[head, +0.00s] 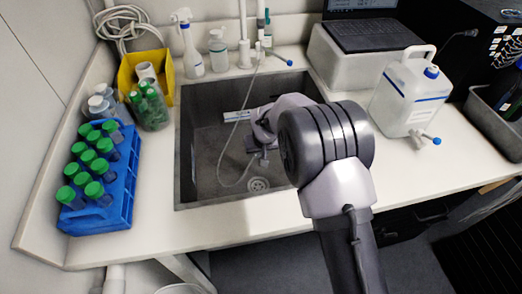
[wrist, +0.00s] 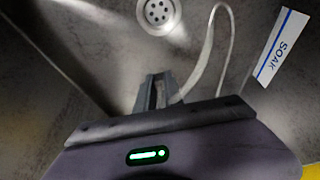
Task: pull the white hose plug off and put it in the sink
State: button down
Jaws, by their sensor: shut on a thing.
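My gripper (head: 263,158) is down inside the dark sink (head: 205,165), and its fingers also show in the wrist view (wrist: 155,92). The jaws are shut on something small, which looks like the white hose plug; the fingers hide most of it. A thin pale hose (head: 222,165) hangs from the tap area, loops down into the sink and ends close to my fingers. The hose also curves up from beside the fingers in the wrist view (wrist: 222,70). The round drain (wrist: 158,12) lies just beyond the fingertips.
A "SOAK" label (wrist: 281,48) is in the sink. A blue rack (head: 125,205) of green-capped bottles and a yellow bin (head: 130,72) stand left. A white canister (head: 405,98) with a blue-tipped tap stands right. Bottles stand behind the sink. The front counter strip is clear.

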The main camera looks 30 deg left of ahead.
dwell(0.4)
jog(key=c, duration=1.4)
grip_release()
jog(key=shift+o, duration=0.2)
notch_tip(320, 180, up, 7)
jog(key=p, duration=0.4)
jog(key=shift+r, duration=0.15)
